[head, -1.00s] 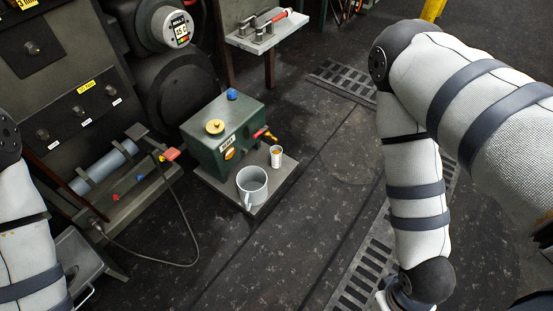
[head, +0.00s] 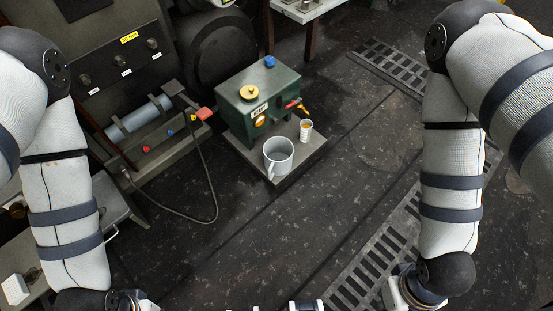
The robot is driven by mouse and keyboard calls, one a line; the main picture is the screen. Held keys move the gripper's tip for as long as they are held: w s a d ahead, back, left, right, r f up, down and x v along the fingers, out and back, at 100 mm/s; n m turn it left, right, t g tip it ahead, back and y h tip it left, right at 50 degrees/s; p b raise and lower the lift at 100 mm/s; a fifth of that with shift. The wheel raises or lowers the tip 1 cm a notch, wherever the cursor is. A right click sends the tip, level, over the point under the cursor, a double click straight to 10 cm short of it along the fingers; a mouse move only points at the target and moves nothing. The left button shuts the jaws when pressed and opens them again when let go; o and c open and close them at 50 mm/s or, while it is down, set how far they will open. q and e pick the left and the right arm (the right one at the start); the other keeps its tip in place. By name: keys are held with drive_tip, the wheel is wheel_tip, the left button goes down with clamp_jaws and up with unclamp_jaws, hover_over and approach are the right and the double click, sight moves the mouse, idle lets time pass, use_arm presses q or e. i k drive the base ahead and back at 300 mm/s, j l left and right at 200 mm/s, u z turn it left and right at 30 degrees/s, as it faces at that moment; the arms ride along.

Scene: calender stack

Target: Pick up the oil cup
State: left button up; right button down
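A small whitish cup (head: 306,130) with brownish-yellow contents stands upright on the grey base plate (head: 283,181), below the red-and-yellow tap of a green box. A larger grey mug (head: 279,156) with a handle stands upright in front of it on the same plate. I cannot tell from a label which one is the oil cup. Both of my arms reach down at the left and right sides of the head view, well apart from the cups.
The green box (head: 285,102) with yellow and blue caps stands behind the cups. A bench with a grey cylinder (head: 139,119) is at left, its black cable (head: 213,190) looping over the floor. A floor grate (head: 372,262) runs at right. The floor in front is clear.

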sight(306, 126)
drive_tip(key=i+l, duration=0.15)
drive_tip(key=i, duration=0.3)
drive_tip(key=i+l, duration=0.15)
drive_tip(key=i, duration=0.35)
